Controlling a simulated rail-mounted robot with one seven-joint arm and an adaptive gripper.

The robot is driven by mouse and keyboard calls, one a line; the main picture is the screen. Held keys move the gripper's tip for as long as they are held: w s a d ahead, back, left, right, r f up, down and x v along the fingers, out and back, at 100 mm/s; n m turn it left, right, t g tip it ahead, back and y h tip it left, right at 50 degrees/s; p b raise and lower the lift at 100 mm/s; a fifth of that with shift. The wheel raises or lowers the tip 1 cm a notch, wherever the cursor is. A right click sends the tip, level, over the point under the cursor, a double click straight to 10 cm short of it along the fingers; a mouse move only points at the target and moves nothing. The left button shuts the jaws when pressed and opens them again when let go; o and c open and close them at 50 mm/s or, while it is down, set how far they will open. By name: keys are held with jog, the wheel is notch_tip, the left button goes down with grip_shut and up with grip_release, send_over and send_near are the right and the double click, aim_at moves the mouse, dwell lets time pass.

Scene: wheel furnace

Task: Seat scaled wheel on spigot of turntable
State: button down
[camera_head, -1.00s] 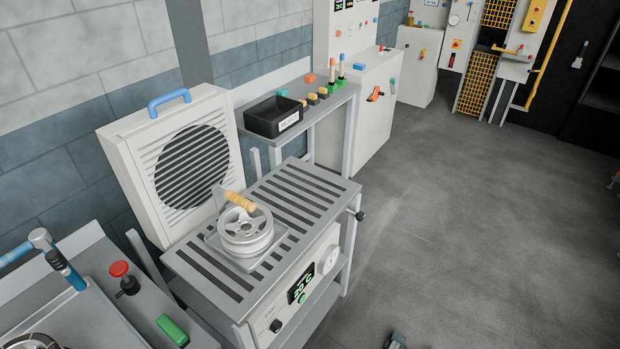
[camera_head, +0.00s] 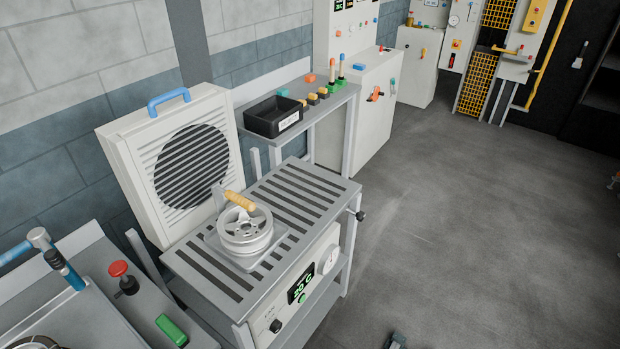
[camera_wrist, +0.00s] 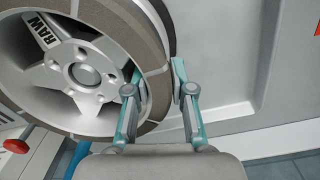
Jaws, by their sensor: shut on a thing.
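A wheel (camera_wrist: 82,72) with pale spokes, a hub with bolt holes, the letters RAW and a brown-grey rim fills the left of the wrist view. My gripper (camera_wrist: 157,72) is shut on its rim, with one teal finger on the inner side and one on the outer side. The wheel's upper edge is cut off by the frame. Part of a wheel-like rim (camera_head: 38,341) shows at the bottom left corner of the head view. I cannot make out the turntable's spigot.

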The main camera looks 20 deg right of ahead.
jog(key=shift+f, duration=0.25)
jog(key=c, duration=0.9)
grip_release()
